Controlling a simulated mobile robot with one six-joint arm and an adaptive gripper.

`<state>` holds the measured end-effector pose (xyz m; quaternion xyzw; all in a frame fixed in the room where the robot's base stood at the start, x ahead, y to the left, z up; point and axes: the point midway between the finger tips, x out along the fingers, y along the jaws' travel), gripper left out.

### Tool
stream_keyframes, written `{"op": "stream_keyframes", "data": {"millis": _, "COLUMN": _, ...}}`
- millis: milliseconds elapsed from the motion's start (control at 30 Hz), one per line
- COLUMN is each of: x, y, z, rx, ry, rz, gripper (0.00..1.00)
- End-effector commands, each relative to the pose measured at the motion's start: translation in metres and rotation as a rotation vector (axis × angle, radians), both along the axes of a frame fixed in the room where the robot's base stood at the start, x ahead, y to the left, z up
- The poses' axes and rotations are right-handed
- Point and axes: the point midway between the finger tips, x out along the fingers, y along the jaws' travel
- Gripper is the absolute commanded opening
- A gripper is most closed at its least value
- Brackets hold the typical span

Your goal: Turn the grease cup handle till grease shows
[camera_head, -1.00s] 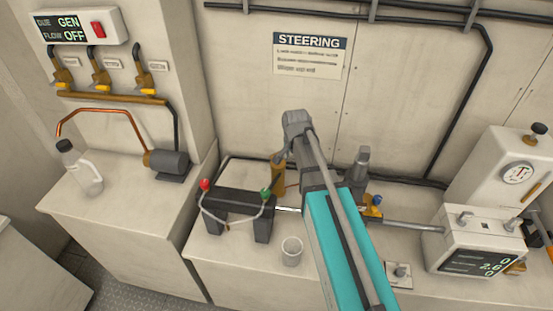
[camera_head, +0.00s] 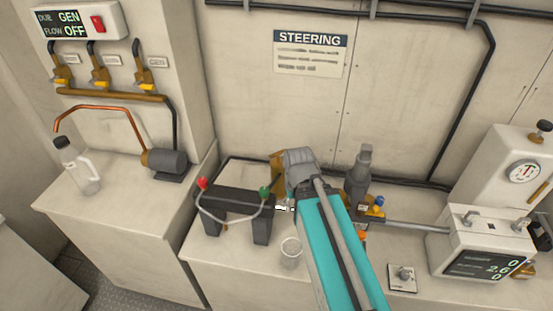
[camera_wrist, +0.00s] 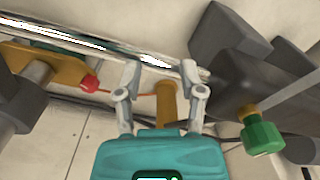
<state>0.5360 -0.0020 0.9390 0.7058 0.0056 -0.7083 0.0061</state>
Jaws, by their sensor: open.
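My gripper is open in the wrist view (camera_wrist: 162,72), its two grey fingers apart. A brass-coloured upright cylinder (camera_wrist: 165,104) shows between them, and I cannot tell if either finger touches it. It may be part of the grease cup. A small red tip (camera_wrist: 90,83) on a thin orange rod lies left of the fingers. In the head view a brass-coloured piece (camera_head: 277,176) shows just left of my wrist. My arm hides the area behind it, and the fingertips are mostly hidden there. I cannot clearly make out a handle or any grease.
A dark block with red and green knobs (camera_head: 238,200) stands left of my gripper; its green knob (camera_wrist: 262,136) is close in the wrist view. A clear cup (camera_head: 290,254) stands in front. A steel rod (camera_head: 405,226) and a display box (camera_head: 480,245) are to the right.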

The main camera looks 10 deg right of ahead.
Motion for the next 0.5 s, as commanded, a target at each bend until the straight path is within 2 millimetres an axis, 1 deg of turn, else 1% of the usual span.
{"op": "stream_keyframes", "data": {"millis": 33, "x": 0.01, "y": 0.0, "z": 0.007, "rx": 0.0, "ry": -0.002, "rz": 0.022, "gripper": 0.51}}
{"op": "stream_keyframes", "data": {"millis": 133, "x": 0.018, "y": 0.005, "z": 0.013, "rx": 0.0, "ry": -0.002, "rz": 0.083, "gripper": 0.51}}
{"op": "stream_keyframes", "data": {"millis": 367, "x": 0.041, "y": 0.003, "z": 0.028, "rx": 0.001, "ry": -0.003, "rz": 0.211, "gripper": 0.51}}
{"op": "stream_keyframes", "data": {"millis": 500, "x": 0.062, "y": 0.003, "z": 0.042, "rx": 0.001, "ry": -0.003, "rz": 0.325, "gripper": 0.51}}
